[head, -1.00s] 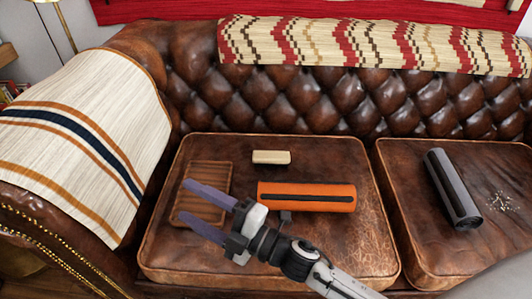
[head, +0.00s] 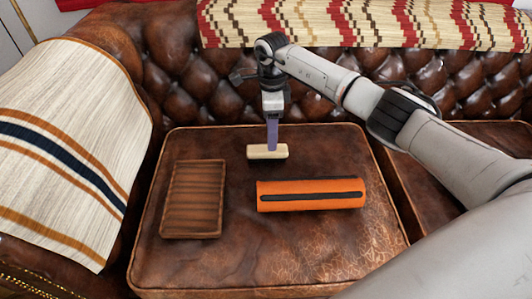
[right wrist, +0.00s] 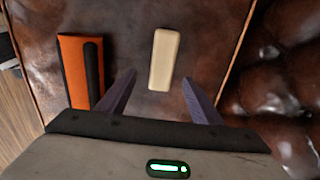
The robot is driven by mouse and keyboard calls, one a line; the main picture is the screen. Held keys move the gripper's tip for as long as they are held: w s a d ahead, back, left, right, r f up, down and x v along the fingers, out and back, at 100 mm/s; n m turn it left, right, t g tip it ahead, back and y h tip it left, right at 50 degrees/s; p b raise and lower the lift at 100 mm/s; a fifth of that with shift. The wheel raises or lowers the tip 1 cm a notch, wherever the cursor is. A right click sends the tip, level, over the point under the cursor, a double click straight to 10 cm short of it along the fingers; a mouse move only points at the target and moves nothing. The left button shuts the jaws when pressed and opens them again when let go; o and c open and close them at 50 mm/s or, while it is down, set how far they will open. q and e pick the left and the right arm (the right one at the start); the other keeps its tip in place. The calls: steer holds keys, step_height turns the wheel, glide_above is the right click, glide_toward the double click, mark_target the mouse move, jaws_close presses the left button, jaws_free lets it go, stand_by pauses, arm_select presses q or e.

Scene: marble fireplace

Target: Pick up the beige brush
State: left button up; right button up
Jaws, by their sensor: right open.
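The beige brush (head: 267,152) is a small pale block lying on the left leather seat cushion, near its back. In the right wrist view the brush (right wrist: 164,59) lies just ahead of the fingertips and between their lines. My right gripper (head: 271,146) points down over the brush, its purple fingers one behind the other in the head view. In the right wrist view its fingers (right wrist: 158,76) are spread apart with nothing held. Whether the fingertips flank the brush or sit above it is hard to tell. My left gripper is not in view.
An orange cylinder (head: 310,188) with a black stripe lies just in front of the brush. A wooden tray (head: 193,198) lies to the left and looks empty. The tufted sofa back (head: 185,85) rises behind. The cushion's front is bare.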

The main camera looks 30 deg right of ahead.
step_height(320, 180, down, 3)
steer(key=shift+a+f+b, duration=0.1)
steer(key=shift+a+b, duration=0.05)
steer(key=shift+b, duration=0.2)
steer(key=f, duration=0.1)
steer(key=f+b, duration=0.1)
steer(key=f, duration=0.1)
steer(key=w+f+b, duration=0.1)
steer(key=shift+a+f, duration=0.2)
steer(key=shift+a, duration=0.05)
steer(key=shift+f, duration=0.25)
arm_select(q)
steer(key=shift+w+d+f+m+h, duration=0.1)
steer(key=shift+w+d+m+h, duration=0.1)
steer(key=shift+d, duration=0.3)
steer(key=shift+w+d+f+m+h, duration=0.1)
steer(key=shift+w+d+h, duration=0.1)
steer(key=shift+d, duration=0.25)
arm_select(e)
steer(key=c, duration=1.2)
steer(key=shift+r, duration=0.1)
